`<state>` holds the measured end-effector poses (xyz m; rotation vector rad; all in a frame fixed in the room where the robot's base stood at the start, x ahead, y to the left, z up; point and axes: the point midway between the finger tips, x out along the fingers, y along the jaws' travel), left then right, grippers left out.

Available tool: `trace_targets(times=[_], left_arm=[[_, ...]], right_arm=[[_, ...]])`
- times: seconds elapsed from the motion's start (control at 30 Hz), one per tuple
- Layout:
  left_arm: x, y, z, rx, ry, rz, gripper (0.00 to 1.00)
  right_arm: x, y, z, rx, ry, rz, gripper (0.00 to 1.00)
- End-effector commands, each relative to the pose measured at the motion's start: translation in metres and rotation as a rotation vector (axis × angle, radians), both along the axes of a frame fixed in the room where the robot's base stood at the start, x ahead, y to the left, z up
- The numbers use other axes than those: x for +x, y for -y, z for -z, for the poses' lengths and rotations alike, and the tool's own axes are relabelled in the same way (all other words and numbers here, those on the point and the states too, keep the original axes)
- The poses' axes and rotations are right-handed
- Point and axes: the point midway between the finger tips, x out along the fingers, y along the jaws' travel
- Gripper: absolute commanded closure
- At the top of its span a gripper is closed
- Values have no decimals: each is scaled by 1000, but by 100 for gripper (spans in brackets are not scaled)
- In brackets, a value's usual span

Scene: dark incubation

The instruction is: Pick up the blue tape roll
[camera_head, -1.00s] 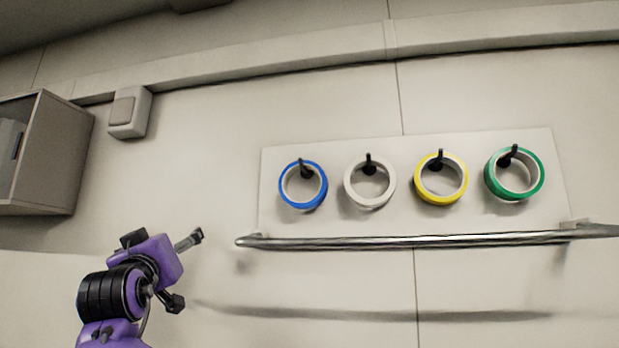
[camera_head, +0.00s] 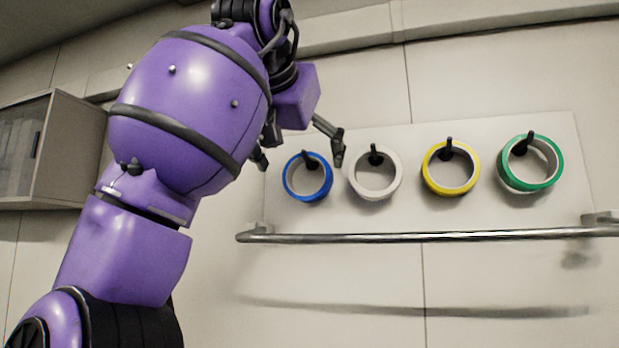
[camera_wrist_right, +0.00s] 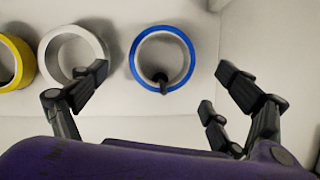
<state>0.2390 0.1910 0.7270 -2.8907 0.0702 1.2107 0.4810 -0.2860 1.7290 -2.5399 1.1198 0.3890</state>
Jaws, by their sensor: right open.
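The blue tape roll (camera_head: 290,190) hangs on a black hook at the left end of a pale wall board (camera_head: 410,208). My right gripper (camera_head: 299,156) is open and empty at the upper part of the blue roll, one finger to each side in the head view. In the right wrist view the blue roll (camera_wrist_right: 188,47) shows beyond and between the spread fingers of the gripper (camera_wrist_right: 158,82). No finger clearly touches it; the exact gap in depth is hard to tell. My left gripper is not in view.
A white tape roll (camera_head: 375,196) hangs close to the right of the blue one, near a right gripper finger. Yellow (camera_head: 430,180) and green (camera_head: 528,187) rolls hang farther right. A metal rail (camera_head: 420,237) runs below the board. A wall cabinet (camera_head: 75,150) stands at the left.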

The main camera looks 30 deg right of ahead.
Motion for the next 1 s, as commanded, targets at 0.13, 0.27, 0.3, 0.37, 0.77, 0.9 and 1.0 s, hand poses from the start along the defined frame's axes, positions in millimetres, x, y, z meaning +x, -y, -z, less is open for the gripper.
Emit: trace_targets(times=[0.13,0.27,0.3,0.37,0.77,0.9,1.0], left_arm=[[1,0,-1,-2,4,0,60],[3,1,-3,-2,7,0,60],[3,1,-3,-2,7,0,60],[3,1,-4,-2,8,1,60],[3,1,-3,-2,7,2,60],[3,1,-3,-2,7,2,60],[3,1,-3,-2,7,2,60]], right_arm=[[13,12,7,1,0,1,10],[27,25,13,0,3,1,10],[30,28,15,-1,2,1,10],[34,32,17,-2,3,1,10],[37,35,19,-3,3,1,24],[37,35,19,-3,3,1,43],[37,35,19,-3,3,1,56]])
